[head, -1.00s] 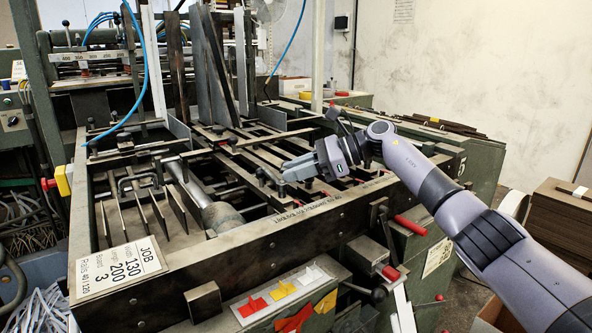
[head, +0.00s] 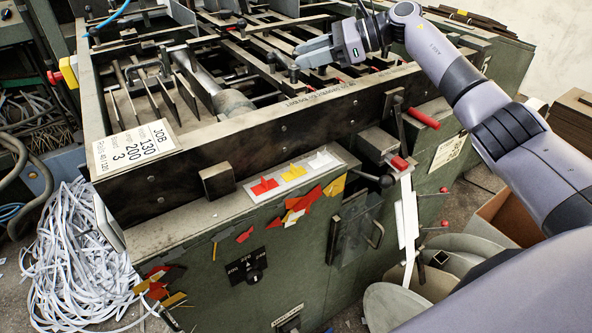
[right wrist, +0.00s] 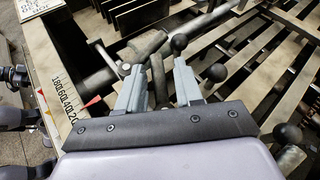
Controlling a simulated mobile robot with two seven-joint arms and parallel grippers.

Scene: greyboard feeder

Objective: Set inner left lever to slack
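My right gripper (head: 312,53) reaches in over the machine's top from the right. It also shows in the right wrist view (right wrist: 159,84), its two grey fingers apart with a gap between them. Several short levers with black ball knobs stand around it. One knob (right wrist: 179,43) is just beyond the right finger, another (right wrist: 217,72) is to its right, and a third (right wrist: 287,134) is lower right. In the head view a knob (head: 271,48) is left of the fingertips. I cannot tell whether the fingers touch a lever or which one is the inner left. My left gripper is not in view.
The machine's front rail (head: 300,112) runs below the gripper, with a white JOB card (head: 133,146) at its left end. Red-handled levers (head: 422,118) stick out at the front right. Slats and bars (right wrist: 270,70) crowd the space around the fingers.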

